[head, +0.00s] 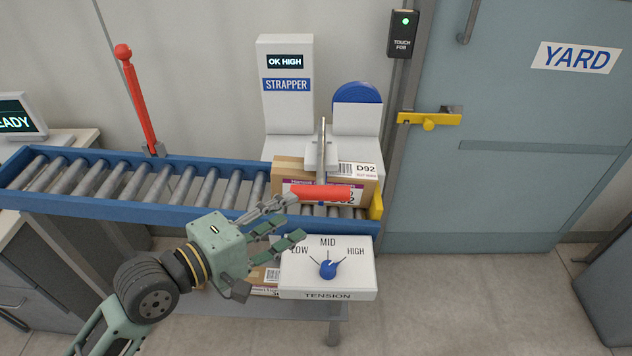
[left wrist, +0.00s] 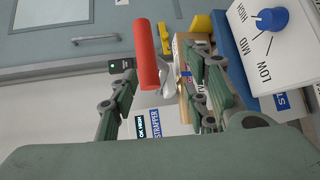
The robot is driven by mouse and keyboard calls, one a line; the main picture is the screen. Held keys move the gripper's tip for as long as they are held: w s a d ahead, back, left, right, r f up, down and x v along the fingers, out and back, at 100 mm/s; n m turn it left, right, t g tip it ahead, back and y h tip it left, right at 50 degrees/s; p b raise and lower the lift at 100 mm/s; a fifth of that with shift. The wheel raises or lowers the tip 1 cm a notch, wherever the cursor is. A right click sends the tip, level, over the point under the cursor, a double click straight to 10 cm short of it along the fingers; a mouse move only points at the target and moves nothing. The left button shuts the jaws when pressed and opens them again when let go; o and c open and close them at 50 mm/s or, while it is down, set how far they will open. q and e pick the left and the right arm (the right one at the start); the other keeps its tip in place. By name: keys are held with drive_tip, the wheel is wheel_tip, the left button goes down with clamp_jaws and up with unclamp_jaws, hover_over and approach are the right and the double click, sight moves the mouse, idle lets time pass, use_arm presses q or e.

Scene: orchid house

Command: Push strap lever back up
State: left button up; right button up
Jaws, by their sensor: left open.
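The strap lever is a metal rod with a red cross handle (head: 321,193). It is down, with the handle in front of the box on the conveyor. My left gripper (head: 296,219) is open, with its fingers pointing right at the left end of the handle. In the left wrist view the red handle (left wrist: 147,55) shows between the spread fingers (left wrist: 163,72), and nothing is held. Whether a finger touches the handle I cannot tell. The strapper (head: 288,110) stands behind, its screen reading OK HIGH. My right gripper is out of view.
A box marked D92 (head: 359,185) sits on the roller conveyor (head: 110,208). The tension panel (head: 300,282) with its blue knob (head: 328,270) is just below my fingers. A red upright lever (head: 137,100) stands further left. The yard door (head: 500,140) is at right.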

sight(308, 197)
use_arm(q)
drive_tip(key=shift+w+d+r, duration=0.1)
drive_tip(key=shift+d+r, duration=0.1)
drive_tip(key=shift+r, duration=0.5)
drive_tip(key=shift+w+d+r+n+h, duration=0.1)
drive_tip(key=shift+w+d+n+h, duration=0.1)
drive_tip(key=shift+n+h, duration=0.1)
drive_tip(key=p+x, duration=0.1)
drive_tip(key=x, duration=0.6)
drive_tip(key=shift+p, duration=0.3)
clamp_jaws()
